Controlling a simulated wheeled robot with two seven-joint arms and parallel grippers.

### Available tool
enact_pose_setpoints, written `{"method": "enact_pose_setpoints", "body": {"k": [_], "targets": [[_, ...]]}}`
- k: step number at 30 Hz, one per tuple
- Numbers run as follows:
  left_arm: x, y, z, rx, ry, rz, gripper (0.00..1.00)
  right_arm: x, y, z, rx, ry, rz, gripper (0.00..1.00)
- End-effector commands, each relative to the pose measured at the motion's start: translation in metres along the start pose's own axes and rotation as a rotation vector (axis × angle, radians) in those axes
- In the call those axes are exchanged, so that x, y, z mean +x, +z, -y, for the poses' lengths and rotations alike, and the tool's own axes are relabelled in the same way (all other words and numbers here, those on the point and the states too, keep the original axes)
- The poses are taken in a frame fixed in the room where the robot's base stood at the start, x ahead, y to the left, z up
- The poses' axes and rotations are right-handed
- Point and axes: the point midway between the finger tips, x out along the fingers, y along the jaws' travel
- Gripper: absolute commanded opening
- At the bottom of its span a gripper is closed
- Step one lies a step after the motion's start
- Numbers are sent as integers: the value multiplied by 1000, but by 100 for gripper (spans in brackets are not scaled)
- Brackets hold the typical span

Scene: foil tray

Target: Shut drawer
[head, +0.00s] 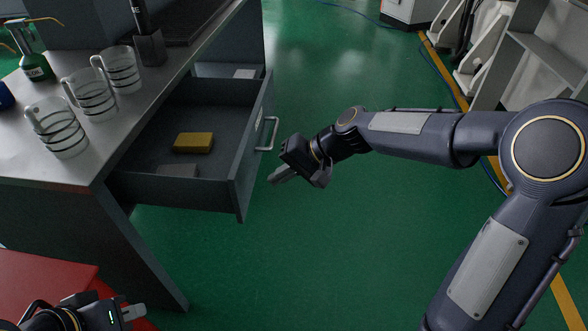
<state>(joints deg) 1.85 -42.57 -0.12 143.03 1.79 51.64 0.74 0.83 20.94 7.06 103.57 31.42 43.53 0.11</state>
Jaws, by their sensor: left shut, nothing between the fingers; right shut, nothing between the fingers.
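The drawer (240,172) stands pulled out of the grey desk, with its front panel facing right. A silver handle (269,135) is fixed to that front. Inside the drawer lie a yellow block (194,143) and a flat grey block (178,171). My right gripper (273,179) is shut and empty, just to the right of the drawer front and below the handle; a small gap shows between them. My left gripper (135,312) is shut and empty at the bottom left, low in the picture and away from the drawer.
On the desk top (75,160) stand several striped glass mugs (57,128), a green bottle (36,66) and a dark holder (150,48). A red surface (45,285) lies at the lower left. Green floor (330,240) is open to the right of the drawer.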

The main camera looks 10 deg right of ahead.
Motion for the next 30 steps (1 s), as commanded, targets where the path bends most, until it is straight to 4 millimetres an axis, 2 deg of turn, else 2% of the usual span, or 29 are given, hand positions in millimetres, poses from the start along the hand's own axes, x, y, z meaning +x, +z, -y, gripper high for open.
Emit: {"method": "enact_pose_setpoints", "body": {"k": [1,3,9,30], "targets": [[5,2,2,0,0,0,0,14,0,-2,0,0,4,0],[8,4,4,0,0,0,0,27,0,-2,-1,1,3,0],[8,4,4,0,0,0,0,45,0,20,-4,0,0,0],[6,3,3,0,0,0,0,56,0,32,-2,1,-1,0]]}}
